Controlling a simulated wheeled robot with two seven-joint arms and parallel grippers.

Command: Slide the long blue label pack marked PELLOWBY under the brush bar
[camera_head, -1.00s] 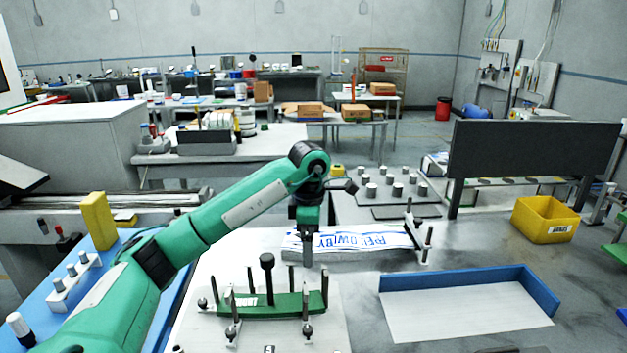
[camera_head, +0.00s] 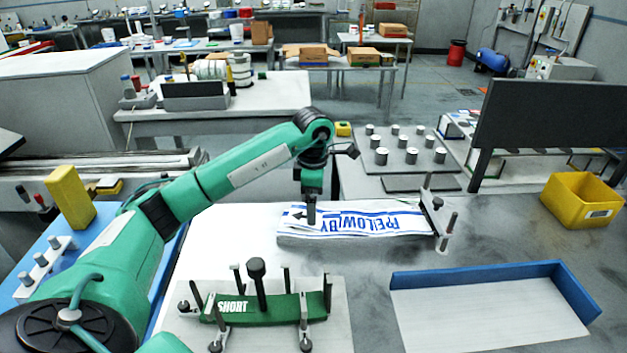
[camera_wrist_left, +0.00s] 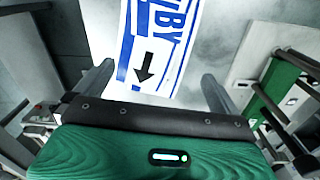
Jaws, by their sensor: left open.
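The long blue-and-white label pack marked PELLOWBY (camera_head: 375,221) lies flat at the middle of the table, its lettering upside down in the head view. Its right end is beside a bar on posts (camera_head: 436,215), which may be the brush bar. My left gripper (camera_head: 311,218) is over the pack's left end, pointing down. In the left wrist view, the open fingers (camera_wrist_left: 152,88) stand on either side of the pack's end (camera_wrist_left: 150,60), which carries a black arrow. I cannot tell whether they touch it. My right gripper is not in view.
A green pack marked SHORT (camera_head: 265,308) sits among black posts in front. A blue-edged tray (camera_head: 490,272) lies at the front right. A yellow bin (camera_head: 580,200) and a dark upright panel (camera_head: 550,122) stand at the right. Grey cylinders (camera_head: 411,156) stand behind the pack.

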